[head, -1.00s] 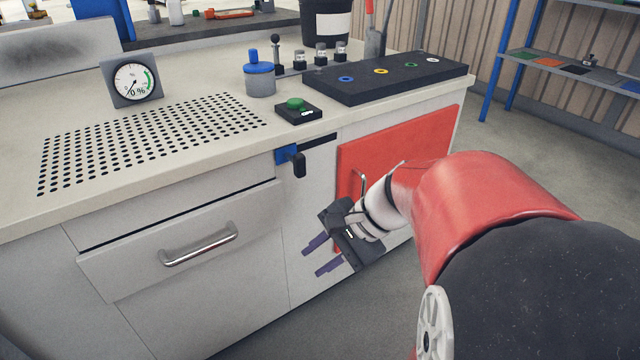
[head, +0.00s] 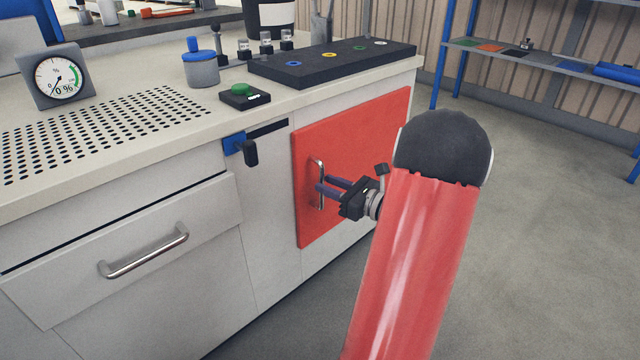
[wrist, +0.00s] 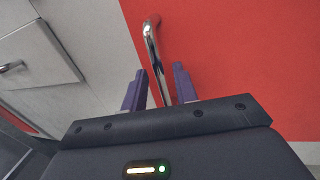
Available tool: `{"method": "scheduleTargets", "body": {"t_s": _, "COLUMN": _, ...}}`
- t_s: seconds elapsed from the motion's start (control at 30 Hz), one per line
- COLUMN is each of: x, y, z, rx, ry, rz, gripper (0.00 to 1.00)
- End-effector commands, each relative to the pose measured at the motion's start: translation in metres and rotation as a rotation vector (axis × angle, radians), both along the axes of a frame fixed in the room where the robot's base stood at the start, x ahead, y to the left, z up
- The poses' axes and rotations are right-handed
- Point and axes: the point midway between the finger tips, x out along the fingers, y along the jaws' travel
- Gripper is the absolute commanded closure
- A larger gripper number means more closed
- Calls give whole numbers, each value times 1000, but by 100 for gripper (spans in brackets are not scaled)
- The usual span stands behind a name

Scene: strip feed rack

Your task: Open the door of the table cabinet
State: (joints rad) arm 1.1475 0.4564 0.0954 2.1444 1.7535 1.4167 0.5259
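The red cabinet door (head: 365,135) is on the front of the table, right of the drawers, and looks shut. Its upright metal handle (head: 319,170) sits near the door's left edge. My gripper (head: 328,185) is at the handle, reaching in from the right. In the wrist view, the handle (wrist: 153,45) runs between the two purple fingers of my gripper (wrist: 160,88). The fingers are apart, with a gap on both sides of the bar. The red door (wrist: 235,50) fills the right of that view.
A drawer with a bar handle (head: 145,252) is to the left. A blue latch with a black knob (head: 250,152) is above and left of the door. A black panel (head: 330,65) lies on the tabletop. The floor (head: 550,250) to the right is clear.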

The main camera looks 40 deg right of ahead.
Motion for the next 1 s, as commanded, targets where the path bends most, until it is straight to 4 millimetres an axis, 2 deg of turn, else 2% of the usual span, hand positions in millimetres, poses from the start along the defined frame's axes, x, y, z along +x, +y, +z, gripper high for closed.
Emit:
{"method": "scheduleTargets", "body": {"t_s": 0.2, "x": 23, "y": 7, "z": -1, "rx": -1, "ry": 2, "rz": 2, "gripper": 71}}
{"method": "scheduleTargets", "body": {"t_s": 0.5, "x": 26, "y": 8, "z": 0, "rx": -1, "ry": 2, "rz": 0, "gripper": 71}}
{"method": "scheduleTargets", "body": {"t_s": 0.57, "x": 26, "y": 8, "z": 0, "rx": -1, "ry": 2, "rz": 1, "gripper": 76}}
{"method": "scheduleTargets", "body": {"t_s": 0.73, "x": 26, "y": 8, "z": 0, "rx": -2, "ry": 2, "rz": 1, "gripper": 98}}
{"method": "scheduleTargets", "body": {"t_s": 1.0, "x": 26, "y": 8, "z": 0, "rx": -2, "ry": 2, "rz": 1, "gripper": 100}}
